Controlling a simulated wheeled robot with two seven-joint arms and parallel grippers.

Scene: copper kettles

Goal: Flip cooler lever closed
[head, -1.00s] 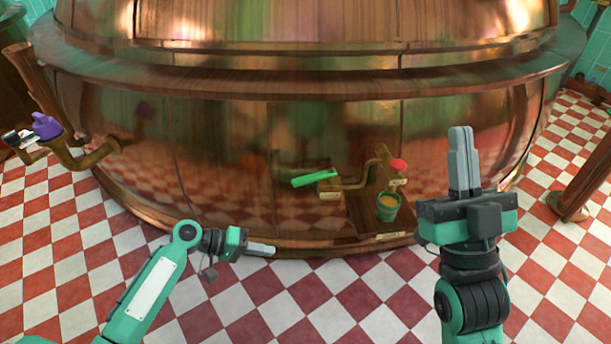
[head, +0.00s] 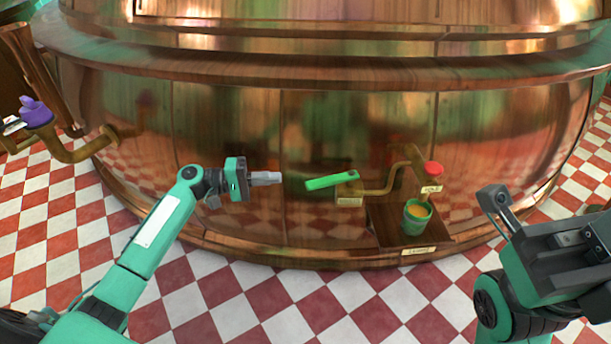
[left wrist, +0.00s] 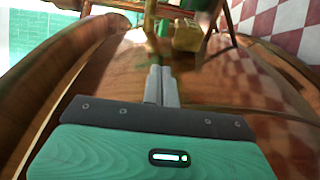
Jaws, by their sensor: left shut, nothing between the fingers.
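The green lever (head: 332,181) sits on a brass valve block (head: 350,194) on the copper kettle's side. It points left and slightly down in the head view. My left gripper (head: 280,178) is shut and empty. Its tips are just left of the lever's free end, with a small gap in the picture; I cannot tell the depth. In the left wrist view the shut fingers (left wrist: 161,72) point toward a small green piece (left wrist: 163,27), likely the lever, beside a brass block. My right gripper (head: 505,212) is at the lower right, partly cut off, with one finger clear.
The copper kettle (head: 230,130) fills the background. Right of the lever are a curved brass pipe (head: 385,189), a red knob (head: 433,168) and a green cup (head: 416,217) on a wooden shelf. A purple-topped pipe (head: 35,111) is far left. The checkered floor (head: 240,315) is clear.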

